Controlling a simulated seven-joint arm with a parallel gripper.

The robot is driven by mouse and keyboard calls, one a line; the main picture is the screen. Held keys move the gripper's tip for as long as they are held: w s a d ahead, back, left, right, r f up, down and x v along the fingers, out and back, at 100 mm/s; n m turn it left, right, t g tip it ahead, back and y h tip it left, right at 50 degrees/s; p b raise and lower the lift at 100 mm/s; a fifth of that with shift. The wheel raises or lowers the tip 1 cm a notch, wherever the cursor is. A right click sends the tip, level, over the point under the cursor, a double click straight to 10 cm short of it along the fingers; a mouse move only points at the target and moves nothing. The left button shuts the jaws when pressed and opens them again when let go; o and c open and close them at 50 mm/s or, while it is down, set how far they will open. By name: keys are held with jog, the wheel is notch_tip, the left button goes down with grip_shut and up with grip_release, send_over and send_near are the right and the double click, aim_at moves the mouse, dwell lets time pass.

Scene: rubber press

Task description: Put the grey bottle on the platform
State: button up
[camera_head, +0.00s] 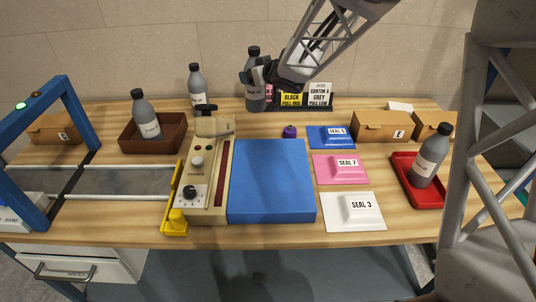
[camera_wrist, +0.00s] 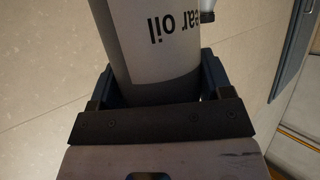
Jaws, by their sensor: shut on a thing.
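My gripper (camera_head: 258,74) is at the back middle of the table, shut around the body of a grey bottle (camera_head: 256,97) with a black cap. The bottle looks upright; I cannot tell whether its base touches the table. In the wrist view the bottle (camera_wrist: 150,40) sits between both fingers, its white label reading "ear oil" upside down. Other grey bottles stand in the brown tray (camera_head: 183,134), behind the control panel (camera_head: 196,84), and in the red tray (camera_head: 400,163). A flat blue square slab (camera_head: 272,180), possibly the platform, lies empty at the middle front.
Blue, pink and white seal pads (camera_head: 352,212) lie right of the slab. A small purple object (camera_head: 289,131) sits behind it. Cardboard boxes (camera_head: 375,127) are at right; a blue frame (camera_head: 70,110) stands at left.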

jog(key=s+d, duration=0.2)
jog(key=s, duration=1.2)
jog(key=s+d+n, duration=0.1)
jog(key=s+d, duration=0.2)
jog(key=s, duration=1)
jog(key=s+d+g+y, duration=0.1)
jog(key=s+d, duration=0.2)
jog(key=s, duration=1.1)
jog(key=shift+s+d, duration=0.15)
jog(key=shift+s, duration=0.2)
jog(key=shift+r, duration=0.1)
jog(key=shift+w, duration=0.15)
jog(key=w+a, duration=0.2)
jog(key=w, duration=0.5)
jog(key=w+a+f, duration=0.1)
jog(key=w+a, duration=0.2)
jog(key=w, duration=0.5)
jog(key=shift+f, duration=0.25)
